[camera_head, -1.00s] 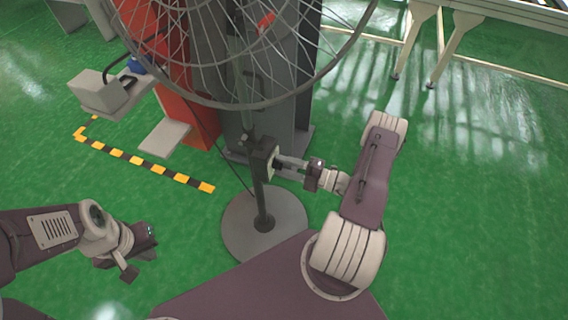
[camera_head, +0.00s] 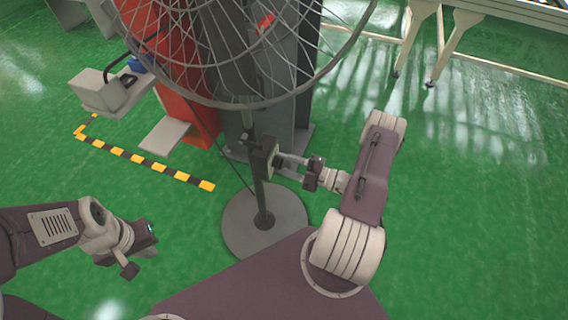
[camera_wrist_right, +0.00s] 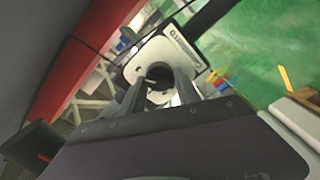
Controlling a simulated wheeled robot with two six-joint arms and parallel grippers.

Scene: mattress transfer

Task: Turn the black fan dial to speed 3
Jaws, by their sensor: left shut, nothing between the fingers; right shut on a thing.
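The standing fan has a grey wire cage (camera_head: 345,58), a black control box (camera_head: 262,157) on its pole and a round grey base (camera_head: 240,228). My right gripper (camera_head: 282,167) reaches the box from the right, its two fingers shut at the box's face. In the right wrist view, the white panel (camera_wrist_right: 187,43) with small, unreadable marks surrounds the black dial (camera_wrist_right: 158,84). There the right gripper's fingers (camera_wrist_right: 157,95) lie on either side of the dial, partly hiding it. I cannot read the speed setting. My left gripper (camera_head: 143,254) is shut and empty at lower left, away from the fan.
A red and grey cabinet (camera_head: 203,118) stands close behind the fan. Yellow-black floor tape (camera_head: 150,166) lies to the left, with a grey device (camera_head: 98,92) beyond. A white-legged table (camera_head: 455,45) is at the back right. The green floor at right is open.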

